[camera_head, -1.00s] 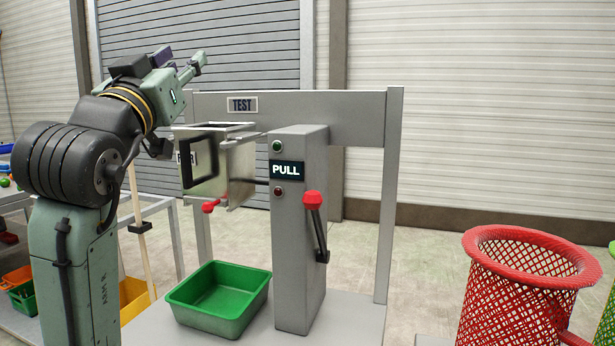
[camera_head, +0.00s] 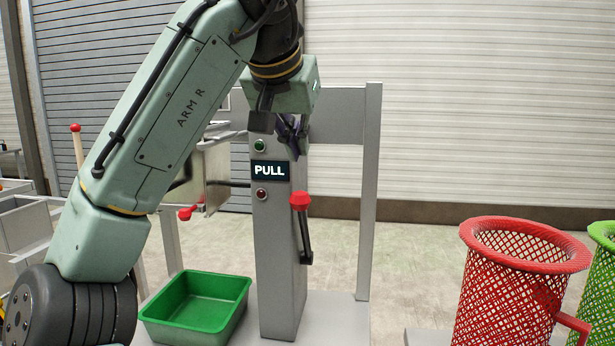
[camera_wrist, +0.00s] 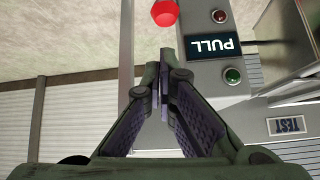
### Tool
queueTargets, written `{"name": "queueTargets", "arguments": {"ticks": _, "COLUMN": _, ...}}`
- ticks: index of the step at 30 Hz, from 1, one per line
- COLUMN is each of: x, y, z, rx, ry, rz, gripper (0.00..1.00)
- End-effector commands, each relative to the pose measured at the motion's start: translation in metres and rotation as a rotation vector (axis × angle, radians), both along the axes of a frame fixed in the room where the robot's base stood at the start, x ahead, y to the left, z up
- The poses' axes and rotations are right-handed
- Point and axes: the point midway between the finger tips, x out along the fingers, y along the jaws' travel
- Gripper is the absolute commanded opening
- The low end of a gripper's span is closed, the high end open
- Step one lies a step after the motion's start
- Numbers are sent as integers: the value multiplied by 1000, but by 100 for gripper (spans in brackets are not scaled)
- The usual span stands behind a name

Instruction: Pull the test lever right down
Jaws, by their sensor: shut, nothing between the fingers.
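The test lever (camera_head: 304,229) is a dark bar with a red knob (camera_head: 300,199) on the right side of a grey post (camera_head: 275,265). The knob is at the top, with the bar hanging down to a pivot below it, so the lever stands up. My gripper (camera_head: 300,152) is above the knob, pointing down, shut and empty. The wrist view shows its closed fingers (camera_wrist: 167,58) beside the post, with the red knob (camera_wrist: 165,13) just beyond the tips and apart from them. The lever's bar is out of sight in the wrist view.
The post carries a PULL sign (camera_head: 270,170), a green button (camera_head: 260,146) and a red one (camera_head: 262,194). A metal box with a red-tipped handle (camera_head: 188,212) is left of the post. A green bin (camera_head: 198,309) sits below. A red mesh basket (camera_head: 515,290) stands right.

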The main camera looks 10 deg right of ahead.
Motion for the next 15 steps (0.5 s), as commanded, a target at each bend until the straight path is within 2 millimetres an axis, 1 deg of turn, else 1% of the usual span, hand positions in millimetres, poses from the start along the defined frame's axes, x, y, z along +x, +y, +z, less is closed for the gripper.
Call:
{"name": "queueTargets", "arguments": {"ticks": 8, "x": 2, "y": -1, "z": -2, "rx": -2, "ry": -3, "rz": 0, "gripper": 0}}
{"name": "queueTargets", "arguments": {"ticks": 11, "x": 8, "y": -3, "z": -8, "rx": -1, "ry": -2, "rz": 0, "gripper": 0}}
{"name": "queueTargets", "arguments": {"ticks": 15, "x": 22, "y": -10, "z": -25, "rx": -1, "ry": -2, "rz": 0, "gripper": 0}}
